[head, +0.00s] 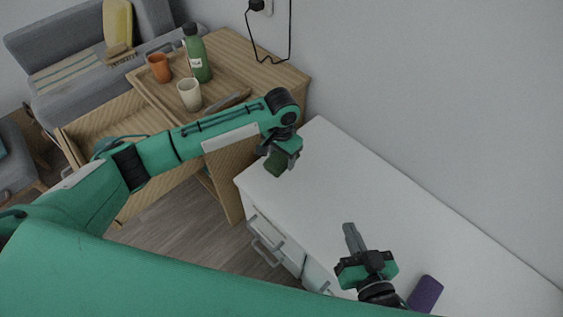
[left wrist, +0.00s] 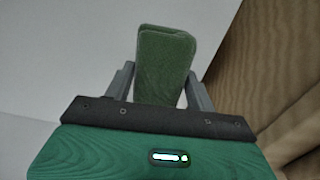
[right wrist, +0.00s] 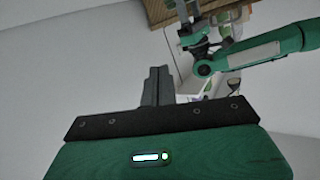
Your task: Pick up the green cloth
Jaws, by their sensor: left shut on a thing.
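The green cloth (head: 275,163) is a small folded dark-green piece. My left gripper (head: 283,156) is shut on it at the far left end of the white desk. In the left wrist view the cloth (left wrist: 163,65) stands up between the two fingers of the left gripper (left wrist: 160,92). I cannot tell for sure whether its lower edge touches the desk. My right gripper (head: 350,233) is over the near part of the desk, empty, with its fingers together. Its closed fingers also show in the right wrist view (right wrist: 157,88).
The white desk (head: 345,180) has drawers on its front and a wall behind it. A purple cloth-like item (head: 425,294) lies near my right gripper. A wooden table at the left holds a green bottle (head: 196,55), an orange cup (head: 159,67) and a cream cup (head: 189,95).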

